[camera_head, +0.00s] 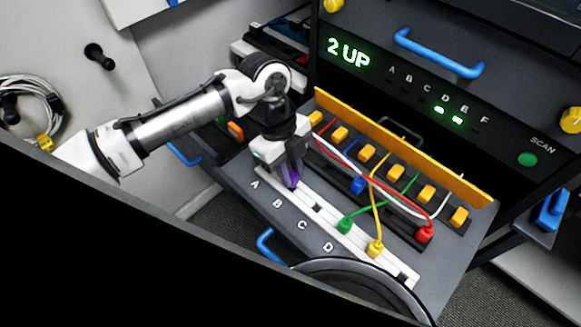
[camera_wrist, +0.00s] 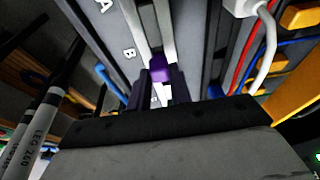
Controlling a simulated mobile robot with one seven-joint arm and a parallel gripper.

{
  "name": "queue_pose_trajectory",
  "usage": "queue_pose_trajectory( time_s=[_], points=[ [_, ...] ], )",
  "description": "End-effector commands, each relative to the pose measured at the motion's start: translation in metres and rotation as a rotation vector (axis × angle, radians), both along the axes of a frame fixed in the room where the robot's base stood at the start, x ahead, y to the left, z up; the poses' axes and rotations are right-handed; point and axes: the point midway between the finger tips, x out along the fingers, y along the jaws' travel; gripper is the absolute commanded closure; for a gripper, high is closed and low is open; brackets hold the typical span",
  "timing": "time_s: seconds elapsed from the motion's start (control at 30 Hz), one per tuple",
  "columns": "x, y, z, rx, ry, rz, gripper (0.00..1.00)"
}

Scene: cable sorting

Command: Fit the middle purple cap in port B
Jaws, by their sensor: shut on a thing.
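My gripper (camera_head: 290,174) points down over the white port strip (camera_head: 331,219) on the grey panel. It is shut on a purple cap (camera_head: 292,183), which sits at the strip beside the letter B. In the wrist view, the cap (camera_wrist: 160,68) is between the fingertips of my gripper (camera_wrist: 161,90), level with the printed B (camera_wrist: 128,54). The cap covers the port under it, and I cannot tell whether it is seated or just above. The open port by C (camera_head: 316,208) shows as a dark square.
A green plug (camera_head: 345,225) and a yellow plug (camera_head: 375,248) stand farther along the strip. A blue plug (camera_head: 358,185), a red plug (camera_head: 425,233) and crossing cables lie behind. A yellow-orange rail (camera_head: 400,145) borders the back. The display (camera_head: 348,54) reads "2 UP".

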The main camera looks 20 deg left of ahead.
Motion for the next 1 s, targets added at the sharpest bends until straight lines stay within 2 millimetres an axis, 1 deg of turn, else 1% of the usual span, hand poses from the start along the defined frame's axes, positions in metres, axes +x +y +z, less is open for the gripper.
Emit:
queue_pose_trajectory(
  time_s=[0.5,1.0],
  points=[
    [0.0002,-0.0002,-0.0092,-0.001,-0.001,0.0,1.0],
    [0.0001,-0.0001,-0.0099,0.0,0.0,0.0,1.0]
  ],
)
